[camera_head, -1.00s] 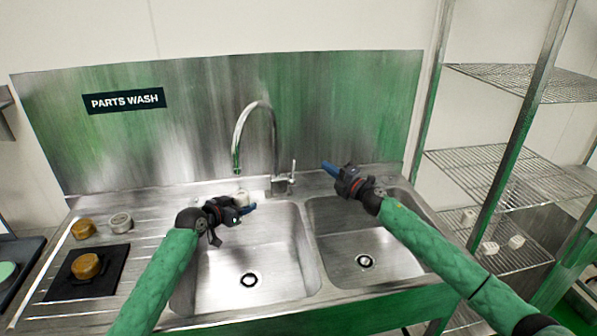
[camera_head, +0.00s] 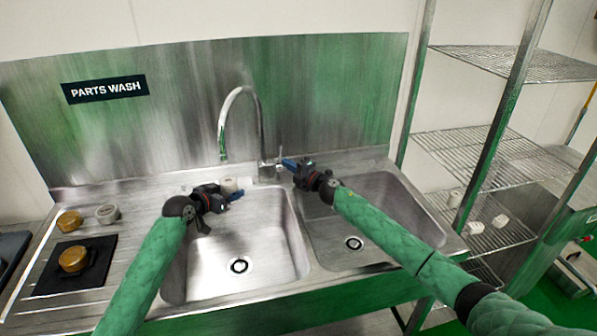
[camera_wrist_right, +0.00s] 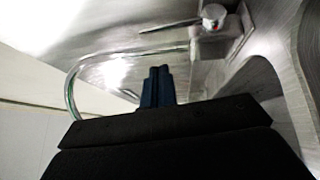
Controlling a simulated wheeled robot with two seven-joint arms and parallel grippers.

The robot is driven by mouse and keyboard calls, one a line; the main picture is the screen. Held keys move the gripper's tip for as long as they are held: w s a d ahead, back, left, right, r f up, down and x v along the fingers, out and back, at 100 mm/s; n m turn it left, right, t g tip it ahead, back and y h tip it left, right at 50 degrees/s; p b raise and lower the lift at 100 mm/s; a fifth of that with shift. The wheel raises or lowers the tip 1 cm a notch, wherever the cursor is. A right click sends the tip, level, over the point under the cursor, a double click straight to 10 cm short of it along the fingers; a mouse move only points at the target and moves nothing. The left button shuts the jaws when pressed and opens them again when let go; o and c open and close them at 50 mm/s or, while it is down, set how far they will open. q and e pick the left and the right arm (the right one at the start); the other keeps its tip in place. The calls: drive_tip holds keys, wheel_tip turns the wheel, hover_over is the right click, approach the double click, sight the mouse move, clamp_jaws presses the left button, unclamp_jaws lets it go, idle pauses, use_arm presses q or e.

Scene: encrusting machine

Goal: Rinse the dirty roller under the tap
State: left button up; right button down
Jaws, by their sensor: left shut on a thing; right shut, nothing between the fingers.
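My left gripper (camera_head: 232,194) is over the back of the left basin, shut on a small pale roller (camera_head: 229,184). The roller shows just behind the blue fingers, partly hidden, below the spout end of the tap (camera_head: 223,150). How dirty it is, I cannot tell. My right gripper (camera_head: 288,164) is shut and empty beside the tap's lever (camera_head: 280,160); whether it touches it is unclear. In the right wrist view the shut blue fingers (camera_wrist_right: 158,86) point toward the curved tap pipe (camera_wrist_right: 72,92). No water stream is visible.
The left basin (camera_head: 200,265) and right basin (camera_head: 400,225) look empty. On the drainboard are an amber roller (camera_head: 69,221), a grey one (camera_head: 107,213) and another amber one (camera_head: 73,260) on a black mat (camera_head: 50,280). A wire rack (camera_head: 480,160) stands right.

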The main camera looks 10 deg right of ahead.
drive_tip(key=shift+w+r, duration=0.15)
drive_tip(key=shift+w, duration=1.15)
drive_tip(key=shift+w+r, duration=0.1)
drive_tip(key=shift+w, duration=1.15)
drive_tip(key=shift+w, duration=0.1)
